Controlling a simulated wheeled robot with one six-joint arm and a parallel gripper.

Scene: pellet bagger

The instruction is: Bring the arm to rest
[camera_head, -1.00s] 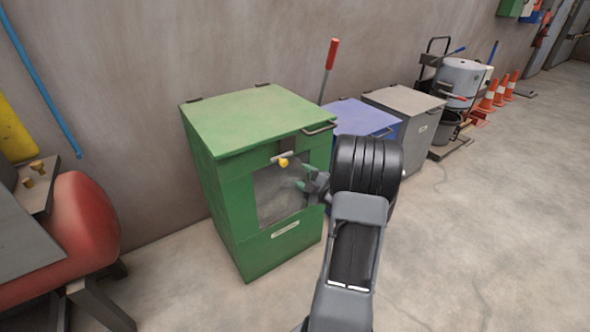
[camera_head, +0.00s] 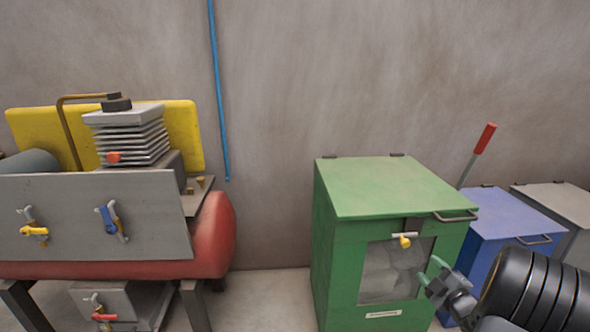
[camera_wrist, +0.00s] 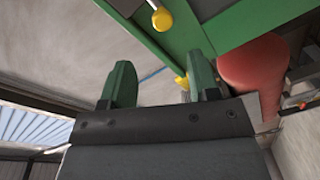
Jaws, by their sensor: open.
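My gripper (camera_head: 436,270) is open in the head view, in front of the right part of the green bin's (camera_head: 335,262) front window. In the wrist view my gripper (camera_wrist: 160,88) shows two green fingers standing apart with nothing between them. My arm comes in from the lower right corner of the head view. A yellow knob (camera_wrist: 162,20) also shows in the wrist view, beyond the fingers.
A blue bin (camera_head: 505,215) and a grey bin (camera_head: 560,205) stand right of the green one. A red-handled lever (camera_head: 484,138) rises behind them. At left is a compressor with a red tank (camera_head: 214,240) and a grey panel with valves (camera_head: 70,240). Bare floor (camera_head: 270,295) lies between.

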